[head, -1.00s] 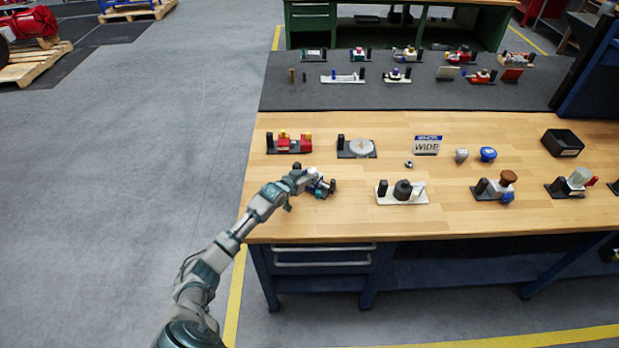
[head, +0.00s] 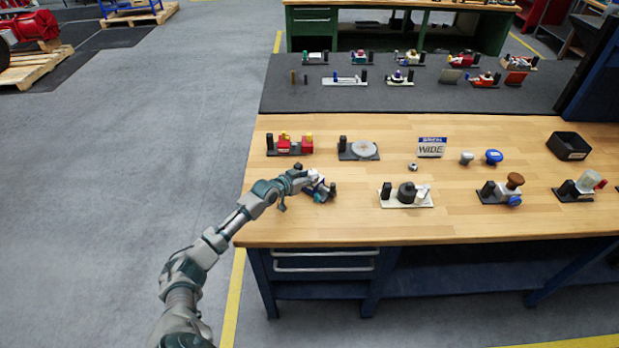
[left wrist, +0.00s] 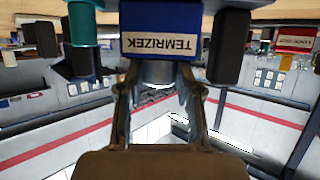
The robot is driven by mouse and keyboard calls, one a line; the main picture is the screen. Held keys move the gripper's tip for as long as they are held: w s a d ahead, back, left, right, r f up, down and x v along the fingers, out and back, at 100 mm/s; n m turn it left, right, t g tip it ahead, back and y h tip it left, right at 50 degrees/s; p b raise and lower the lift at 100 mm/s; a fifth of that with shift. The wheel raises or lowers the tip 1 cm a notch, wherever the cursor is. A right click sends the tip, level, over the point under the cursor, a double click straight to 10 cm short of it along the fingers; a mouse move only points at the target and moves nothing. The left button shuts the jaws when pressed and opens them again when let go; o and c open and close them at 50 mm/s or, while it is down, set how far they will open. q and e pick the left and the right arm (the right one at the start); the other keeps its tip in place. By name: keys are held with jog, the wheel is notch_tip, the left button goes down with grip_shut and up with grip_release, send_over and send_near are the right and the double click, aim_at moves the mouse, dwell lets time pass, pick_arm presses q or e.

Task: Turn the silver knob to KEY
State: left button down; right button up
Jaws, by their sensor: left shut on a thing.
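A small valve device (head: 322,190) stands at the near left edge of the wooden bench, partly hidden by my left gripper (head: 309,182). In the left wrist view the device shows close up, with a white label in a blue frame (left wrist: 160,45), dark posts and a teal cylinder (left wrist: 83,22). The silver knob (left wrist: 158,73) sits under the label, between the fingers of my left gripper (left wrist: 158,88), which is shut on it. The lettering on the label appears upside down. I cannot read a KEY mark or the knob's setting. My right gripper is not in view.
On the wooden bench (head: 290,225), a red device (head: 291,145) and a round-disc device (head: 362,150) stand behind my gripper. A black-and-white device (head: 407,195) stands to its right. A WIDE sign (head: 431,148) and a black bin (head: 569,146) are farther right.

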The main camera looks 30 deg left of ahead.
pick_arm(q)
jog(key=shift+a, duration=0.6)
jog(key=shift+d+r, duration=0.1)
jog(key=shift+d, duration=0.45)
jog(key=c, duration=0.8)
grip_release()
jog(key=shift+o, duration=0.2)
jog(key=shift+a, duration=0.2)
jog(key=shift+a, duration=0.1)
jog(key=shift+s+a, duration=0.1)
jog(key=v, duration=1.1)
jog(key=shift+s, duration=0.35)
